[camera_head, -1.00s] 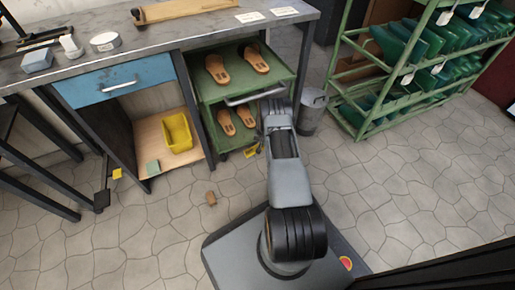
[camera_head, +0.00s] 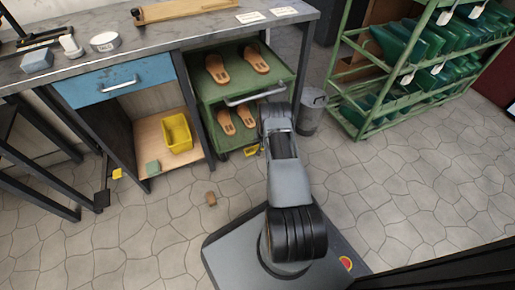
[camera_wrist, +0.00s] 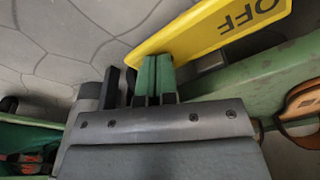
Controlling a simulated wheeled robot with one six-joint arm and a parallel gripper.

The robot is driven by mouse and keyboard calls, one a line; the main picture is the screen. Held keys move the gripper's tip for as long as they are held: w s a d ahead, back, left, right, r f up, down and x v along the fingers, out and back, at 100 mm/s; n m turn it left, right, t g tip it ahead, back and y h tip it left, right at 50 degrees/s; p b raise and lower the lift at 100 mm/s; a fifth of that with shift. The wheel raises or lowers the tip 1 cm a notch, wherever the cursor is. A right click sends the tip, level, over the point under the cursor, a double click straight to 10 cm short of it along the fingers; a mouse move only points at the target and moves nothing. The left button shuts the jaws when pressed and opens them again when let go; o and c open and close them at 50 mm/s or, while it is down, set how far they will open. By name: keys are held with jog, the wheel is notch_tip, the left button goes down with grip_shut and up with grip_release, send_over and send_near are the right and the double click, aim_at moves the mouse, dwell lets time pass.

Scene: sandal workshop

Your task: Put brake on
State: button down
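The brake is a yellow pedal (camera_wrist: 200,38) marked OFF, low on the green trolley (camera_wrist: 265,82). In the head view the pedal (camera_head: 252,152) shows as a small yellow piece at the foot of the trolley (camera_head: 205,90), left of my arm. My gripper (camera_wrist: 157,58) has two green-tipped fingers side by side, with no clear gap and nothing between them. The tips lie close to the pedal's lower left edge; I cannot tell whether they touch it. In the head view my arm hides the gripper.
The trolley carries brown sandals (camera_head: 217,68) on two shelves. A grey bin (camera_head: 311,112) stands to its right, beside a green rack (camera_head: 345,118) of green sandals. A workbench (camera_head: 150,45) with a yellow bin (camera_head: 177,132) below is left.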

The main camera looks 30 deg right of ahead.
jog(key=shift+r, duration=0.1)
jog(key=shift+r+p, duration=2.1)
jog(key=shift+r, duration=1.35)
